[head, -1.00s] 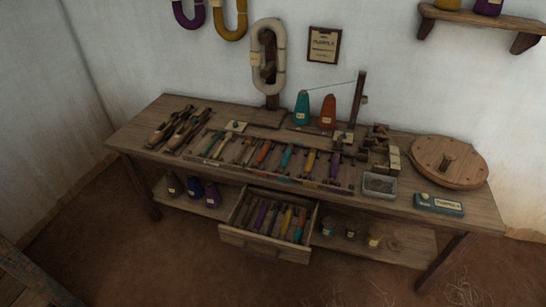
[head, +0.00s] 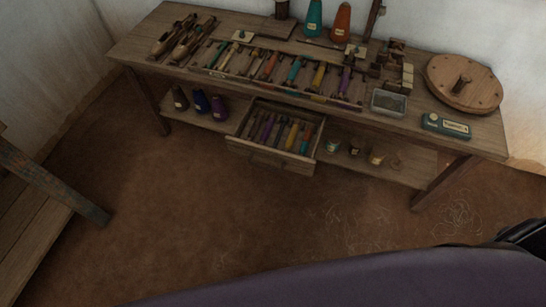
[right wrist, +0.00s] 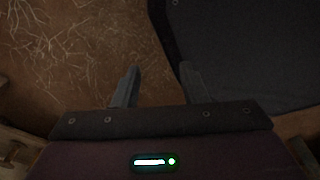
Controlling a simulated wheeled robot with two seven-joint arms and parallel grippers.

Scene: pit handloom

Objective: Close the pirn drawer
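The pirn drawer (head: 268,157) is pulled out from under the wooden bench in the head view. Several coloured pirns (head: 283,132) lie in a row inside it. Its front panel faces me, apart from the bench, and nothing touches it. My right gripper (right wrist: 158,86) shows in the right wrist view with its two fingers spread apart and nothing between them. It is over bare earth floor, away from the drawer. My left gripper is not in any view.
The bench (head: 400,120) carries a rack of pirns, shuttles, cones, a metal tin (head: 389,103), a blue box (head: 446,125) and a round wooden disc (head: 465,82). A wooden frame (head: 50,185) is at left. The floor before the drawer is clear.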

